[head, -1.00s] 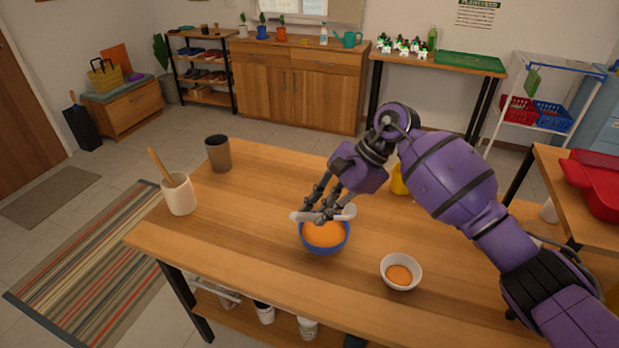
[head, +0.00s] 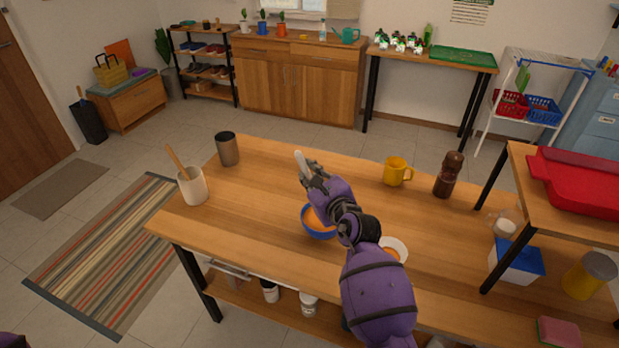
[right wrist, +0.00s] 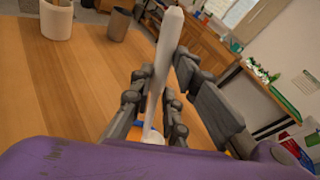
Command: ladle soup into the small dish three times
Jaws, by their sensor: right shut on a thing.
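My right gripper (head: 312,178) is shut on the white ladle (head: 301,162). The ladle's pale handle sticks up past the fingers, and it stands between them in the right wrist view (right wrist: 164,65). The ladle's scoop is hidden in the head view. The blue bowl (head: 307,224) of orange soup sits just below the gripper, partly covered by my right arm. The small white dish (head: 402,244), with some orange soup in it, is right of the bowl and also partly covered by my arm. My left gripper is out of view.
A cream crock with a wooden utensil (head: 194,188) and a brown cup (head: 228,150) stand at the table's left. A yellow mug (head: 396,172) and a dark brown bottle (head: 449,176) stand at the back right. The table's left middle is clear.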

